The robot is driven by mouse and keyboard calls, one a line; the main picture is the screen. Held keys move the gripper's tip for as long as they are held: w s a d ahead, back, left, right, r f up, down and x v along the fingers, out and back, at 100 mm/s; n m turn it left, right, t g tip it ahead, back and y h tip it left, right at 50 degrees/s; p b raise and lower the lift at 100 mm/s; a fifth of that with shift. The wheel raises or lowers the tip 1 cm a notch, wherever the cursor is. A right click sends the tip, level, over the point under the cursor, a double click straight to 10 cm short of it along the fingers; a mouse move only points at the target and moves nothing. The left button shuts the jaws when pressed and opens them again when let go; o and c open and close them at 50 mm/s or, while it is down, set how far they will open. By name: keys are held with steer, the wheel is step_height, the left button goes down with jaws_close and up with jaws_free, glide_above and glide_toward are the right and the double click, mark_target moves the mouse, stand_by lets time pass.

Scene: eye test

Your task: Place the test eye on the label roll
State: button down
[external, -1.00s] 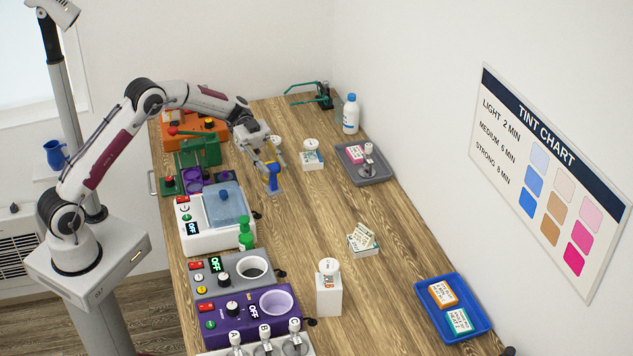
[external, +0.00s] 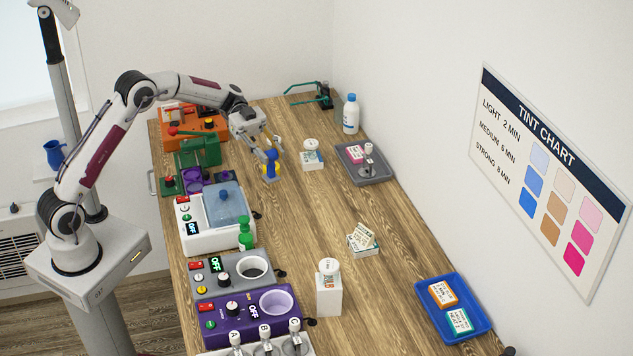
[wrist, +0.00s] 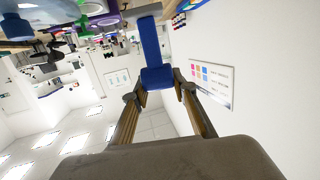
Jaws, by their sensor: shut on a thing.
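My gripper (external: 270,155) is shut on a small blue piece (external: 272,169), which I take to be the test eye. It holds the piece over the far part of the bench, right of the green device. In the wrist view, my gripper (wrist: 160,88) has both fingers around a blue block (wrist: 157,77), with a blue bar running up from it. I cannot tell for sure which thing is the label roll. A round white piece (external: 329,265) tops a white box near the front, and another (external: 310,143) tops a labelled box just right of my gripper.
A white unit with a blue lid (external: 224,203) stands left of and nearer than my gripper. A grey tray (external: 374,171), a white bottle (external: 350,115) and a blue tray (external: 466,331) line the right side. The wooden bench (external: 310,210) is clear mid-way.

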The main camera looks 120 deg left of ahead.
steer(key=a+r+n+t+y, duration=0.2)
steer(key=a+r+n+y, duration=0.65)
steer(key=y, duration=0.25)
steer(key=s+a+f+n+g+y, duration=0.4)
steer(key=s+a+f+n+y, duration=0.3)
steer(key=s, duration=0.4)
steer(key=shift+a+f+y, duration=0.9)
steer(key=shift+f+y, duration=0.05)
steer(key=shift+y, duration=0.15)
steer(key=shift+w, duration=0.1)
step_height(320, 180, down, 6)
steer(key=shift+f, duration=0.2)
steer(key=shift+f, duration=1.8)
